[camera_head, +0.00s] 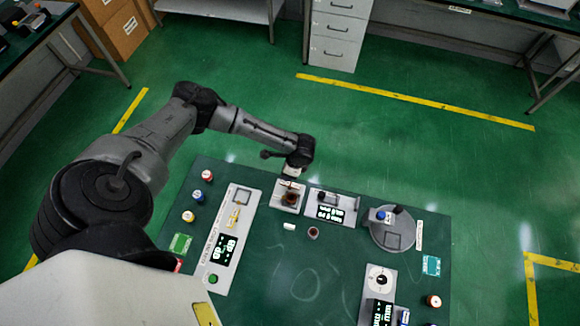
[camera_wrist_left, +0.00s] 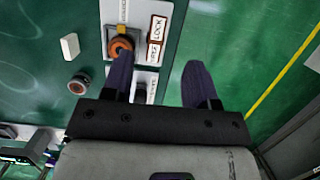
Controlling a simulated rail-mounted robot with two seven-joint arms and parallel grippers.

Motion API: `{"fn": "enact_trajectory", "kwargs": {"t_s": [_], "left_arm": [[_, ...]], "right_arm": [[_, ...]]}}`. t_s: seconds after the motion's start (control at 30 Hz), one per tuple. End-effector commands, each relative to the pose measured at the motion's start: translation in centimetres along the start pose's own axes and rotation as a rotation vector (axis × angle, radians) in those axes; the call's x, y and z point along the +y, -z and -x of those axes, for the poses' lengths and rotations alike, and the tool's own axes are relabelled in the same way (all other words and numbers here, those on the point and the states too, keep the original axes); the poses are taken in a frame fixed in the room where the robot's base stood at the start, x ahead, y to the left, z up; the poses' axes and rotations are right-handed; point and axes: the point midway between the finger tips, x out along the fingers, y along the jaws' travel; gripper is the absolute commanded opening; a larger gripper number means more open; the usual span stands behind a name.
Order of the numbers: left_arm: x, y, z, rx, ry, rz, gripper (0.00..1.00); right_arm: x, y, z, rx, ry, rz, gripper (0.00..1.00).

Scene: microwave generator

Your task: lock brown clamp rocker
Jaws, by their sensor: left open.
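The brown clamp rocker (camera_head: 290,198) sits on a small pale module at the back edge of the green table. In the left wrist view its round orange-brown part (camera_wrist_left: 121,46) shows beside a LOCK label (camera_wrist_left: 157,28), with a second label just below. My left gripper (camera_head: 293,172) is above the module's back edge. In the left wrist view my left gripper (camera_wrist_left: 158,78) is open, with nothing between its fingers. One fingertip is close to the brown part and partly covers the module; I cannot tell whether they touch. My right gripper is not in view.
A display module (camera_head: 331,207) stands just right of the clamp. A white block (camera_head: 289,227) and a small round brown piece (camera_head: 313,232) lie in front. A long panel (camera_head: 230,240) is to the left, a round grey plate (camera_head: 397,229) to the right. The table middle is mostly clear.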

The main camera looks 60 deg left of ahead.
Motion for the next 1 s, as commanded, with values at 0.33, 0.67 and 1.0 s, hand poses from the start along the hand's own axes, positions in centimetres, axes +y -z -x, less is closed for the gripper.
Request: {"fn": "enact_trajectory", "kwargs": {"t_s": [0.33,0.67,1.0], "left_arm": [[0.0,0.0,1.8,0.0,0.0,0.001,0.53],[0.4,-0.3,1.5,-0.007,-0.007,-0.002,0.53],[14.8,8.1,-0.6,0.064,-0.192,-0.18,0.53]], "right_arm": [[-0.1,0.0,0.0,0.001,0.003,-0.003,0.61],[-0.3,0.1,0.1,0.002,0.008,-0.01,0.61],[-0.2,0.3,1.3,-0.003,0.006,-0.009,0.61]]}}
